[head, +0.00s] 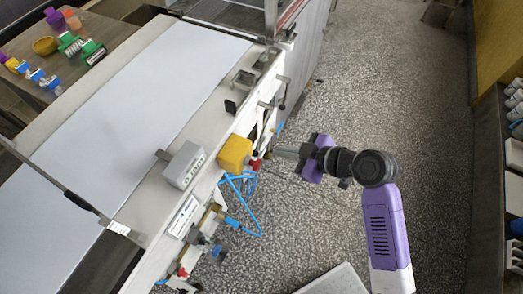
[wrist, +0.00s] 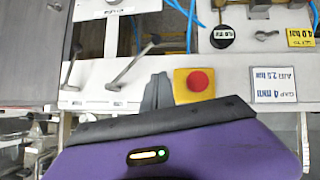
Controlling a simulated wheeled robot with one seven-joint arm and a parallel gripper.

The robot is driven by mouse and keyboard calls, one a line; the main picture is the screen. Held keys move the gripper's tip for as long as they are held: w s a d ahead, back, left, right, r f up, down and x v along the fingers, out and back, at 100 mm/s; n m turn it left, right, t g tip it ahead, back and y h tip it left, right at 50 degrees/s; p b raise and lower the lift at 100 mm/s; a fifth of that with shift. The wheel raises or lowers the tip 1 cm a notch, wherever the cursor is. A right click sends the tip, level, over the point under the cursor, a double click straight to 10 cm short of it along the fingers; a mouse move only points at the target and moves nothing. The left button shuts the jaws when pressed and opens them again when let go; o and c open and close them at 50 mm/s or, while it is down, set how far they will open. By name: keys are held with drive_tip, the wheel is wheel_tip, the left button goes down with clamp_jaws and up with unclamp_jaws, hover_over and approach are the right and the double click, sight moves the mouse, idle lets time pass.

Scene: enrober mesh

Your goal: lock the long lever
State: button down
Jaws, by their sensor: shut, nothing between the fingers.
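In the wrist view two metal levers stand on the pale machine panel. The longer-looking one (wrist: 135,64) slants up to the right from its pivot to a knobbed end. The other lever (wrist: 73,64) stands to its left, more nearly upright in the picture. I cannot tell from these frames whether either is locked. My gripper (wrist: 158,82) is shut and empty, its grey fingers just below and right of the slanted lever, apart from it in the picture. In the head view my gripper (head: 276,152) is beside the machine's side, right of the yellow box.
A yellow box (head: 235,153) with a red button (wrist: 198,81) sits close to my fingers. Blue hoses (head: 243,190) hang below it. A grey box (head: 184,165) stands on the machine edge. Speckled floor (head: 340,90) is clear to the right.

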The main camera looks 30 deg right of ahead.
drive_tip(key=w+a+f+p, duration=0.1)
drive_tip(key=w+a+f, duration=0.2)
drive_tip(key=w+f, duration=0.4)
drive_tip(key=shift+f, duration=0.75)
drive_tip(key=shift+f, duration=0.2)
drive_tip(key=w+d+f+n+t+h+b, duration=0.4)
drive_tip(key=w+d+f+n+b, duration=0.1)
drive_tip(key=b, duration=1.7)
drive_tip(key=shift+d+f+t, duration=0.3)
drive_tip(key=shift+d+f, duration=0.2)
drive_tip(key=shift+d, duration=0.6)
drive_tip(key=shift+w+d, duration=0.1)
drive_tip(key=shift+d, duration=0.05)
drive_tip(key=shift+r, duration=0.1)
